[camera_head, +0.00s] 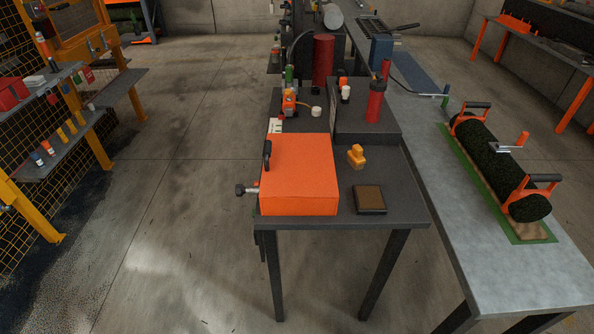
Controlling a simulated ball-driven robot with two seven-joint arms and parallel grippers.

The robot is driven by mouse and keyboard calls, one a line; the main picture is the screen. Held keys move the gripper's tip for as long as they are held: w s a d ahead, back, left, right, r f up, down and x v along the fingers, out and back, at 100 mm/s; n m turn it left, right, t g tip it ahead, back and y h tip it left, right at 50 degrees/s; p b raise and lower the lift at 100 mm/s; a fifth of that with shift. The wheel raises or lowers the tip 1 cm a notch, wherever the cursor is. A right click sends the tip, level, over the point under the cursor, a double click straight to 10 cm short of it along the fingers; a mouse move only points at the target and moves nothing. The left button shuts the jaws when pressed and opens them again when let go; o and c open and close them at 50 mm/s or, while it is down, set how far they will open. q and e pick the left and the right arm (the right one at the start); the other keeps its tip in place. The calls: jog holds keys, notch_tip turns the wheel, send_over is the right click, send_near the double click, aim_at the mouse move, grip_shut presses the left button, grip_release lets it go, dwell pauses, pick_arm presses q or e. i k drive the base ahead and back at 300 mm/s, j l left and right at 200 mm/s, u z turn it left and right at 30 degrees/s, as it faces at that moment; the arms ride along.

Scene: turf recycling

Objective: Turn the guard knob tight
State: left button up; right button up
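An orange box-shaped guard (299,175) sits on the near end of a dark table. A black handle (267,155) stands at its left edge. A dark knob (241,190) on a short metal shaft sticks out from the guard's left side, near the front corner, beyond the table edge. How tight the knob is cannot be told from here. Neither of my grippers shows in the head view, and nothing touches the knob.
A grey bench with a turf roll (495,160) stands right. Shelves (60,150) stand left. The floor left of the knob is clear.

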aim_at(240, 191)
jog(key=i+j+z, duration=0.1)
jog(key=j+z, duration=0.15)
jog(key=j, duration=0.65)
jog(key=j+z, duration=0.25)
jog(key=j, duration=0.65)
jog(key=z, duration=0.3)
jog(key=i+j+z, duration=0.1)
jog(key=j+z, duration=1.1)
